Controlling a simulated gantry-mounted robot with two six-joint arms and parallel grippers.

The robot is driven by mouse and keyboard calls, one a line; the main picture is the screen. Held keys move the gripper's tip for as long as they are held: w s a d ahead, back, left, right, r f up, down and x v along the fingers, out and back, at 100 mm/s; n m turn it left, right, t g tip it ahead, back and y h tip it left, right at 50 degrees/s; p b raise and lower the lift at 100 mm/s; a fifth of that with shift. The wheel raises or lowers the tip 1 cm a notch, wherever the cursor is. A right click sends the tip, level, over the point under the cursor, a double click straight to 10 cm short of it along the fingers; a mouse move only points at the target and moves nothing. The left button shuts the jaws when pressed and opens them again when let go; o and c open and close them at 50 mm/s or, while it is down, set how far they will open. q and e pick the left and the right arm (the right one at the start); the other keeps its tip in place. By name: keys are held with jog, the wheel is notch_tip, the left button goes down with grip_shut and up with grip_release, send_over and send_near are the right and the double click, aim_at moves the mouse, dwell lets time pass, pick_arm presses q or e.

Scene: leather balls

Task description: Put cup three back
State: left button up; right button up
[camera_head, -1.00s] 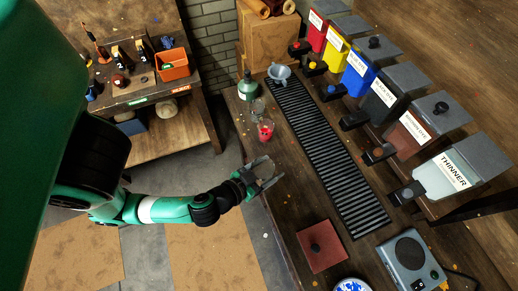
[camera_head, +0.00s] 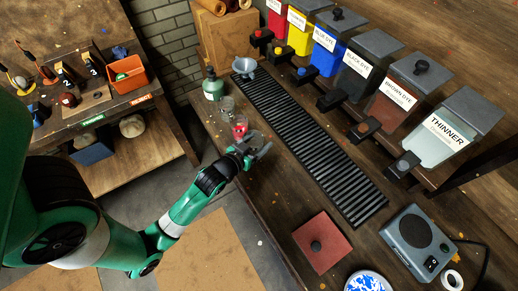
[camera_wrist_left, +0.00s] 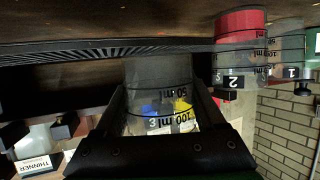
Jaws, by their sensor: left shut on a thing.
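Cup three (camera_wrist_left: 160,85) is a clear cup with 50 ml and 100 ml marks and a small 3 label. My left gripper (camera_head: 257,148) is shut on it, and the left wrist view shows it between the fingers. In the head view the cup is hard to make out in the jaws. Cup two (camera_head: 239,129) has red in it and stands just beyond the gripper; it also shows in the left wrist view (camera_wrist_left: 240,45). Clear cup one (camera_head: 227,106) stands behind cup two. I cannot tell whether cup three touches the bench. My right gripper is out of view.
A green bottle (camera_head: 213,86) and a grey funnel (camera_head: 244,67) stand past the cups. A black slatted grate (camera_head: 305,142) runs beside them, below the dye dispensers (camera_head: 356,76). A red square plate (camera_head: 322,243) and a grey scale (camera_head: 415,240) lie nearer.

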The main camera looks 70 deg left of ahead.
pick_arm(q)
jog(key=shift+w+a+f, duration=0.2)
jog(key=shift+a+f, duration=0.05)
jog(key=shift+f, duration=0.05)
jog(key=shift+w+a+f, duration=0.1)
jog(key=shift+f, duration=0.15)
notch_tip(320, 180, down, 3)
jog(key=shift+f+b, duration=0.15)
jog(key=shift+b, duration=0.85)
jog(key=o, duration=1.4)
jog(key=shift+r, duration=0.2)
jog(key=p+v, duration=0.2)
jog(key=v, duration=1)
jog(key=shift+a, duration=0.1)
